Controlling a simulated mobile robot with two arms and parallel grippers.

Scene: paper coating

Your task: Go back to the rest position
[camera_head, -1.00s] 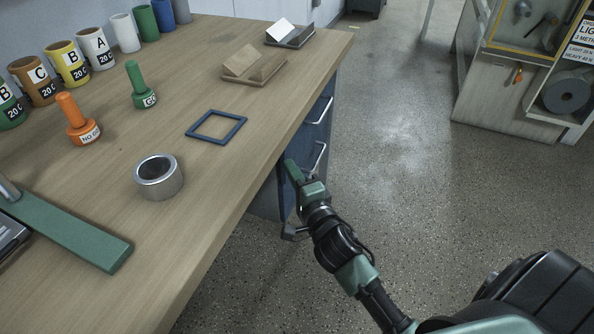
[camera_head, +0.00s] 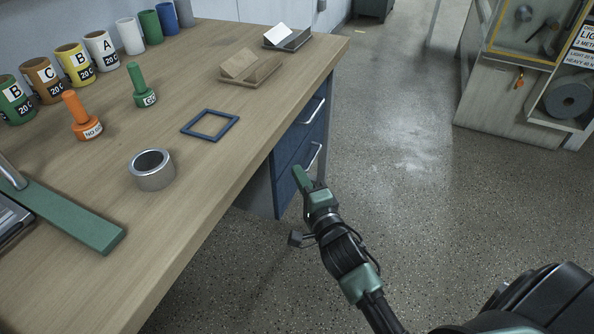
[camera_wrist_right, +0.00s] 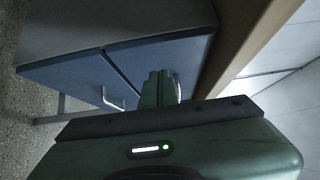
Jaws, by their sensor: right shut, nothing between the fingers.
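My right gripper (camera_head: 303,180) is in the head view, just off the table's right edge and in front of the blue drawers (camera_head: 299,142). Its green fingers are together with nothing between them. In the right wrist view the closed fingers (camera_wrist_right: 160,88) point toward the blue drawer fronts (camera_wrist_right: 120,72) and their metal handles. Whether the fingertips touch a drawer cannot be told; the drawers look shut. My left gripper is not in view.
The wooden table (camera_head: 190,235) holds a metal ring cup (camera_head: 152,171), a blue square frame (camera_head: 210,125), orange (camera_head: 80,116) and green (camera_head: 140,86) plug gauges and several labelled cups. A wooden block holder (camera_head: 250,72) stands near the far edge. Open floor (camera_head: 400,200) lies to the right.

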